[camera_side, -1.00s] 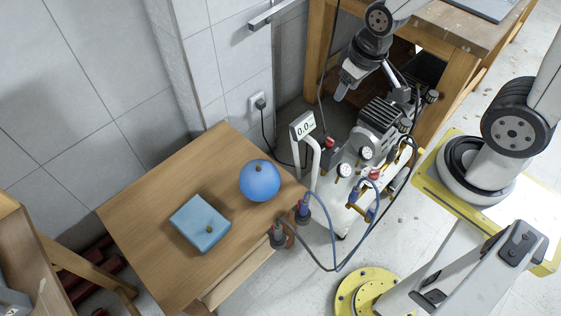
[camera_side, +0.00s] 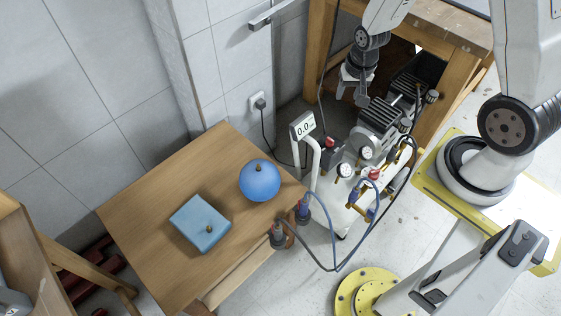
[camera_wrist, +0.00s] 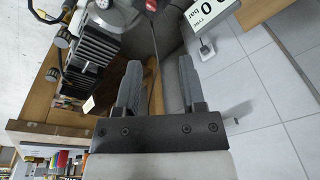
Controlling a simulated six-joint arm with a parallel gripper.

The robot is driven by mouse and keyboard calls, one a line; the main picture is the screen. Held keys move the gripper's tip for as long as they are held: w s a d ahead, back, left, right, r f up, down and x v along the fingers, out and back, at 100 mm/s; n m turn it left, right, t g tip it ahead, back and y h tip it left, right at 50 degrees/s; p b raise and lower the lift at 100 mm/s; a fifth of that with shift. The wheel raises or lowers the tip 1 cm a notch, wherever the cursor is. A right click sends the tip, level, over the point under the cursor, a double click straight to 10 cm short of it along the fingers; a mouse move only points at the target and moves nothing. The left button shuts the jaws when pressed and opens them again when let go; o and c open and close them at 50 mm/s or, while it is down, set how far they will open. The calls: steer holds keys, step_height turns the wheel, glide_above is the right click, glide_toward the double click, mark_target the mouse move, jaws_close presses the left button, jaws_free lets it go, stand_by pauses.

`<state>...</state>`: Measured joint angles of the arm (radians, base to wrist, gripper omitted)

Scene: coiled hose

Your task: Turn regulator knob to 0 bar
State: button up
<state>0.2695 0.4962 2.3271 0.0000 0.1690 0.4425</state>
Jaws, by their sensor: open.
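The compressor (camera_side: 349,214) stands on the floor right of the wooden table, with a grey motor and small gauges. A red knob (camera_side: 374,174) sits on its front fittings by the blue hose. Another red part (camera_side: 330,142) is on top near the display post; I cannot tell for certain which is the regulator knob. A red part also shows at the top edge of the wrist view (camera_wrist: 151,5). The display (camera_side: 304,127) reads 0.0. My gripper (camera_side: 352,97) is open and empty, behind the compressor and apart from both red parts. Its parallel fingers show in the wrist view (camera_wrist: 158,66).
The wooden table (camera_side: 150,210) holds a blue balloon (camera_side: 259,181) and a light blue cushion-like block (camera_side: 201,223). Blue and dark hoses (camera_side: 318,258) loop from the table edge to the compressor. A workbench (camera_side: 455,50) stands behind. A cord runs to a wall socket (camera_side: 259,104).

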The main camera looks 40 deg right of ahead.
steer(key=s+d+f+m+g, duration=0.1)
steer(key=s+d+f+m, duration=0.1)
steer(key=d+f+m, duration=0.35)
steer(key=s+d+f+m, duration=0.1)
steer(key=d+f+m, duration=0.15)
steer(key=f, duration=0.55)
steer(key=m, duration=0.7)
glide_above(376, 171)
steer(key=shift+g, duration=0.4)
step_height(376, 171, down, 13)
steer(key=shift+w+f, duration=0.1)
steer(key=shift+f, duration=0.1)
steer(key=shift+f, duration=0.1)
steer(key=shift+f, duration=3.75)
steer(key=shift+c, duration=0.2)
jaws_close()
